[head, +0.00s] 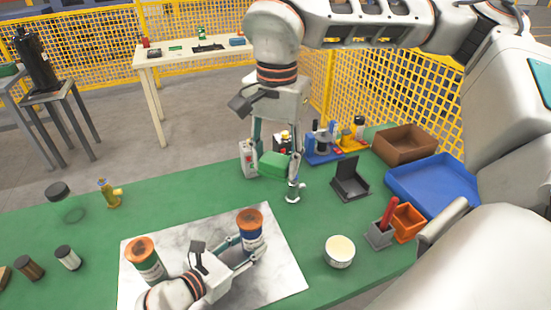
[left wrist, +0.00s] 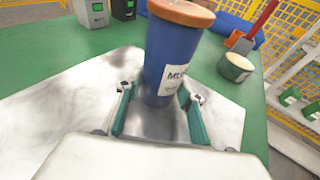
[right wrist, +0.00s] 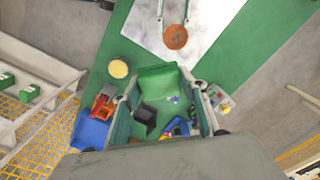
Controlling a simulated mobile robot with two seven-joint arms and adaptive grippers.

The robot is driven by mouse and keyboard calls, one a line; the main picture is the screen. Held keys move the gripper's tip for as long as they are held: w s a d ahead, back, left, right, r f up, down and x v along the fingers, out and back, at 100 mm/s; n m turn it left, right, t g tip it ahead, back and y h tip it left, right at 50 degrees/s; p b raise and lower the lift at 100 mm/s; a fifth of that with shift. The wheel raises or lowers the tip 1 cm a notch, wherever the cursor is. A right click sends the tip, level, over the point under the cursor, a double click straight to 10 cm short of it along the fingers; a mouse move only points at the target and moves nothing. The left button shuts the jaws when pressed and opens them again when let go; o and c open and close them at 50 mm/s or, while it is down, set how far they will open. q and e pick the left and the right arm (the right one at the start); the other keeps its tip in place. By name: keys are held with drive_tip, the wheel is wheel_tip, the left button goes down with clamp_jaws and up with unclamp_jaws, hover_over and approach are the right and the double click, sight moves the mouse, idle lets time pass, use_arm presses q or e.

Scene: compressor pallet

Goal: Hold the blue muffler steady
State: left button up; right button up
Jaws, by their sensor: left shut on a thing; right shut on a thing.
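The blue muffler (head: 250,230), with an orange cap and a white label, stands upright on the grey-white plate (head: 280,270). It also shows in the left wrist view (left wrist: 170,55). My left gripper (head: 238,247) is shut on its lower part, with one finger on each side (left wrist: 160,94). My right gripper (head: 275,150) is above the table behind the plate, shut on a green block (head: 273,165). That block also shows between its fingers in the right wrist view (right wrist: 160,82).
A cream-topped round tub (head: 339,251), a grey bin (head: 379,235) and an orange bin (head: 407,221) stand to the right. A blue tray (head: 433,187) and a brown box (head: 404,146) lie farther back. A brass fitting (head: 109,194) stands left. The green table's left middle is mostly clear.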

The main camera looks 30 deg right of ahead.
idle(0.3)
hover_over(258, 215)
wheel_tip(258, 215, down, 6)
drive_tip(key=shift+s+a+f, duration=0.1)
drive_tip(key=shift+f, duration=3.1)
drive_tip(key=shift+a+f, duration=0.4)
drive_tip(key=shift+f, duration=0.2)
drive_tip(key=shift+w+a, duration=0.15)
drive_tip(key=shift+a, duration=0.65)
drive_tip(key=shift+w+a, duration=0.15)
drive_tip(key=shift+a, duration=0.6)
drive_tip(key=shift+s+d, duration=0.2)
drive_tip(key=shift+d, duration=1.8)
wheel_tip(258, 215, up, 8)
drive_tip(key=shift+a, duration=0.1)
